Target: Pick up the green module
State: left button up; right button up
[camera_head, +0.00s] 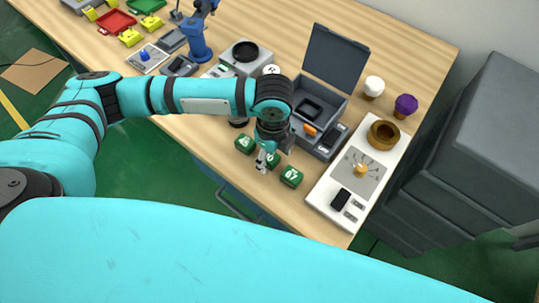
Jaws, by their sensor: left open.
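Several green modules with white markings stand in a row near the table's front edge. One green module (245,144) is left of my left gripper, and another green module (291,177) is to its right. A third green module (273,160) is partly hidden behind the fingers. My left gripper (261,163) points down at this middle module and is open. I cannot tell whether its fingers touch the module. My right gripper is not in view.
An open grey case (340,103) stands behind the gripper. A white board (325,193) with a brown ring (383,134) lies to the right. A white-capped bottle (373,87) and a purple-capped bottle (405,105) stand at the back. A blue device (199,45) is farther left.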

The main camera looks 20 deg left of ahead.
pick_arm(q)
jog(key=shift+f, duration=0.2)
jog(key=c, duration=1.2)
jog(key=shift+r, duration=0.1)
jog(key=shift+c, duration=0.2)
